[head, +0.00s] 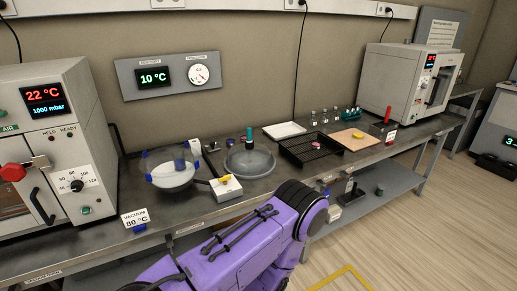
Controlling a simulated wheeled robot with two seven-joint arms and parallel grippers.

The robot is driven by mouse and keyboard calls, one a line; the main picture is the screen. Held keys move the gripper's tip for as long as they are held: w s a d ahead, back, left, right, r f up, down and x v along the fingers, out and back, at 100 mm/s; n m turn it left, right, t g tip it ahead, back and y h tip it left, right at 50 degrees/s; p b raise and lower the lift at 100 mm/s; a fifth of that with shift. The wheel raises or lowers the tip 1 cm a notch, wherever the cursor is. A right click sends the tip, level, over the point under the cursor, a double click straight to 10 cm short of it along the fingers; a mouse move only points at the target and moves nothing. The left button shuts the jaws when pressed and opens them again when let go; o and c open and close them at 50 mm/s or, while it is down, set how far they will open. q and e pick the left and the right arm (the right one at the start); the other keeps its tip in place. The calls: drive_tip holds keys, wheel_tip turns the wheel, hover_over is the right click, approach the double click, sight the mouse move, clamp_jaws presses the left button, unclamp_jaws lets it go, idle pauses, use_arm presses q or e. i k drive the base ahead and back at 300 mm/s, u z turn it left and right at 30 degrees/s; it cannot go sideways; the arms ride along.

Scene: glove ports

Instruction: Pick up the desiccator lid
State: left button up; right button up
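A purple arm of mine crosses the bottom of the head view, in front of the bench. Neither gripper's fingers show, and nothing is seen touching the lid.
A black wire rack (310,148) and a white tray (284,130) lie to the right. Ovens (50,130) flank the bench.

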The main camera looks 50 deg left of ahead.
sight(246, 159)
drive_tip(key=u, duration=0.4)
drive_tip(key=i, duration=0.8)
drive_tip(key=u, duration=0.65)
